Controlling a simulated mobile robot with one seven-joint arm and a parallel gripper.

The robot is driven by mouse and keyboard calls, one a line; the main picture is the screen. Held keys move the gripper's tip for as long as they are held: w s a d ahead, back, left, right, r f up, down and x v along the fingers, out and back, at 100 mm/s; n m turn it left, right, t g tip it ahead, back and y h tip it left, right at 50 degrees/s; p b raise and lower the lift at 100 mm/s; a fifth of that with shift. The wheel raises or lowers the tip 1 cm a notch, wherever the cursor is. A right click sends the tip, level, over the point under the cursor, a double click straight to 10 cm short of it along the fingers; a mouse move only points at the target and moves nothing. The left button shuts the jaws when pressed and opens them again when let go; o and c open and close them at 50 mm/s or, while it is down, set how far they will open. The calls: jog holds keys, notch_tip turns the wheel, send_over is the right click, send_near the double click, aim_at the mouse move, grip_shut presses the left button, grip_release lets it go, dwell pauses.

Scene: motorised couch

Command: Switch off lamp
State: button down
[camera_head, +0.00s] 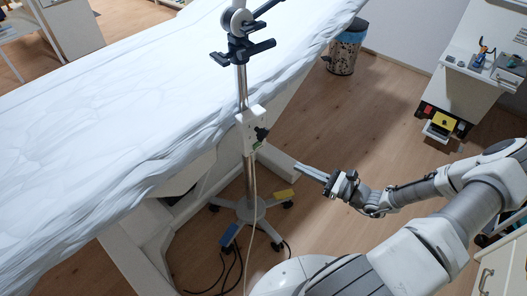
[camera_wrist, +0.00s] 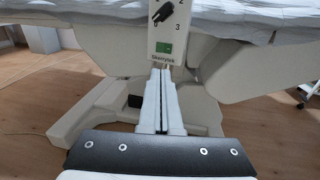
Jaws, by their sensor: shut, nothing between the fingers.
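A lamp stand with a metal pole (camera_head: 241,85) stands beside the couch; the lamp head itself is not in view. A white control box (camera_head: 252,130) with a dark knob is fixed on the pole. In the wrist view the box (camera_wrist: 176,52) shows a black rotary knob (camera_wrist: 162,13), the numbers 2 and 3 and a green patch (camera_wrist: 164,48). My gripper (camera_head: 299,167) is shut and empty, to the right of the pole and lower than the box in the head view. In the wrist view its fingertips (camera_wrist: 161,70) point at the box's lower edge; contact cannot be told.
The couch (camera_head: 130,110) with a white sheet fills the left. The stand's wheeled base (camera_head: 246,208) has blue and yellow pedals, with cables on the floor. A bin (camera_head: 345,52) stands at the back and a white cabinet (camera_head: 462,90) at right. The floor between is clear.

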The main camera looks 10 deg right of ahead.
aim_at(256, 146)
jog(key=shift+a, duration=0.1)
jog(key=b+x, duration=0.4)
jog(key=x, duration=0.9)
jog(key=shift+w+a+f, duration=0.1)
jog(key=shift+w+a, duration=0.15)
jog(key=shift+a, duration=0.15)
jog(key=shift+w, duration=0.1)
